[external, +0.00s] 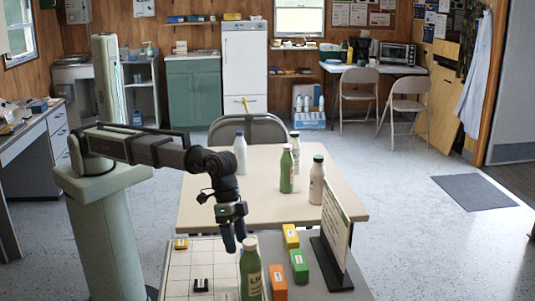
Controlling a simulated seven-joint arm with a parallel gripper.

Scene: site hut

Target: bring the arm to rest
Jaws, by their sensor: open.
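My gripper (234,243) points down over the near table, its two dark fingers open. A green bottle (251,272) with a dark cap stands upright just below and in front of it. The fingertips show close to the bottle's cap; whether they touch cannot be told. Nothing shows between the fingers. My arm reaches in from the left.
A white gridded board (179,274) holds a yellow block (181,244) and a black block (201,285). Orange blocks (278,282), a yellow block (291,236), a green block (299,266) and an upright sign (335,230) stand right. Several bottles stand on the beige table (200,200).

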